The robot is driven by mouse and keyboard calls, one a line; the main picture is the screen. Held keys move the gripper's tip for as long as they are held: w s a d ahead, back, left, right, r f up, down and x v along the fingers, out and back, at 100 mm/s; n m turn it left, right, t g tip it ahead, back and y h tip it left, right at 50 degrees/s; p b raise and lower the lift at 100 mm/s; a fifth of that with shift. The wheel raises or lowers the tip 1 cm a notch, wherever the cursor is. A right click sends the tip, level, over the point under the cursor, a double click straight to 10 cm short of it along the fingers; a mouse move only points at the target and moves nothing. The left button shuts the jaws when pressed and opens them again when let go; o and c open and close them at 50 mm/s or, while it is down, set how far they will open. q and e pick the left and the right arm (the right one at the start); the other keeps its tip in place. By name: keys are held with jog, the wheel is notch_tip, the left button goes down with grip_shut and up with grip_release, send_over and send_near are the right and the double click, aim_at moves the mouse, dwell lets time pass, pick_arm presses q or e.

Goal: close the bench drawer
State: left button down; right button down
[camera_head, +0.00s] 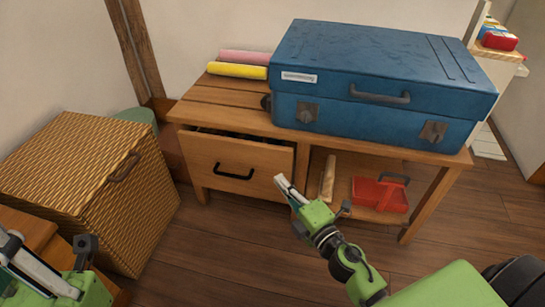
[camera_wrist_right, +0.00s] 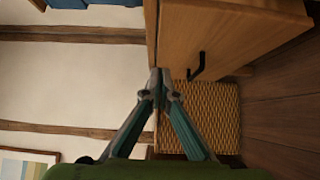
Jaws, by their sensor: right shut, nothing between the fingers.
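The bench drawer (camera_head: 230,165) is pulled partly out of the wooden bench (camera_head: 220,94). A dark gap shows behind its top edge, and its front carries a black handle (camera_head: 235,173). In the right wrist view the drawer front (camera_wrist_right: 225,45) appears turned sideways, with its handle (camera_wrist_right: 197,66). My right gripper (camera_head: 280,182) is shut and empty at the drawer front's lower right in the head view. Its closed fingertips (camera_wrist_right: 158,82) overlap the drawer's edge in the wrist view; I cannot tell whether they touch. My left gripper (camera_head: 20,255) is at the lower left, away from the drawer, partly cut off.
A blue suitcase (camera_head: 385,85) lies on the bench beside pink (camera_head: 245,57) and yellow (camera_head: 238,71) rolls. A red caddy (camera_head: 380,194) and a wooden piece (camera_head: 328,178) are on the lower shelf. A wicker hamper (camera_head: 90,190) stands left. Floor before the drawer is clear.

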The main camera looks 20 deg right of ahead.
send_near(265, 149)
jog(key=w+a, duration=0.2)
jog(key=a, duration=0.1)
jog(key=w, duration=0.1)
jog(key=w+d, duration=0.1)
jog(key=w, duration=0.1)
jog(key=shift+d, duration=0.3)
jog(key=shift+w+d, duration=0.25)
jog(key=shift+w, duration=0.1)
